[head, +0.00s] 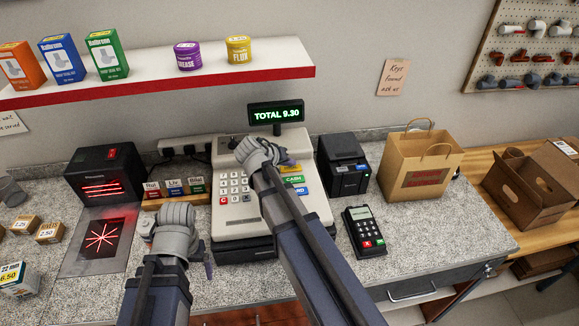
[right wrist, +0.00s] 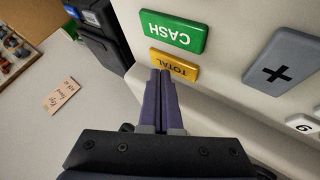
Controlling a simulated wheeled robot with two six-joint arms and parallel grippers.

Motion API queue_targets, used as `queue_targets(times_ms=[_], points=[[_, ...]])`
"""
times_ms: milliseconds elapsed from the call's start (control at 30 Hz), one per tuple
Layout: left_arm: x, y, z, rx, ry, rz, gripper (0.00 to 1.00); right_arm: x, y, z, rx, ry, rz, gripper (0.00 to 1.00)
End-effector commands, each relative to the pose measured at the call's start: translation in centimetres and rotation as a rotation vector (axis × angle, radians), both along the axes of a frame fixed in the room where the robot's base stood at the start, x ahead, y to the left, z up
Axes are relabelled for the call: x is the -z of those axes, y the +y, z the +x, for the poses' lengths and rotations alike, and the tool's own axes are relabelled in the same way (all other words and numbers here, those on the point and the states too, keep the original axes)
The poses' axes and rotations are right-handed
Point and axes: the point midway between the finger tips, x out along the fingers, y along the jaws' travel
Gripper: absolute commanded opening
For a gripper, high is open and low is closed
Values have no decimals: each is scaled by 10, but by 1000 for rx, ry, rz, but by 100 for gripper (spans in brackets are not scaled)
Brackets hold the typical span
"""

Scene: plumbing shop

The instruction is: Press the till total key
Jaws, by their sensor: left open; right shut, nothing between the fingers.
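The till (head: 230,215) stands in the middle of the counter, and its green display (head: 276,115) reads TOTAL 9.30. In the right wrist view the yellow TOTAL key (right wrist: 174,65) lies beside the green CASH key (right wrist: 173,31). My right gripper (right wrist: 165,73) is shut and empty, its fingertips right at the TOTAL key's lower edge and covering a little of it. I cannot tell whether they touch it. In the head view this gripper (head: 288,163) is over the till's upper keys. My left gripper (head: 206,264) is left of the till's front, its fingers mostly hidden.
A card reader (head: 364,231), a black printer (head: 343,164) and a paper bag (head: 420,165) stand right of the till. A scanner (head: 104,178) and small labelled blocks (head: 173,188) are on the left. A shelf (head: 160,80) with boxes and tins hangs above.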

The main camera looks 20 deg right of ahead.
Motion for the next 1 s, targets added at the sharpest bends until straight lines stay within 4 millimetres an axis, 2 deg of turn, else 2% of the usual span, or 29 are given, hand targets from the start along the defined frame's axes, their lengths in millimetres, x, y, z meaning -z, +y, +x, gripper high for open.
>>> queue_targets(times_ms=[67, 467, 1000], points=[[-5, 0, 0, 0, 0, 0, 90, -5, 0, 0, 0, 0, 0, 0], [-8, 0, 0, 0, 0, 0, 90, -8, 0, 0, 0, 0, 0, 0], [-59, 0, 0, 0, 0, 0, 90, -59, 0, 0, 0, 0, 0, 0]])
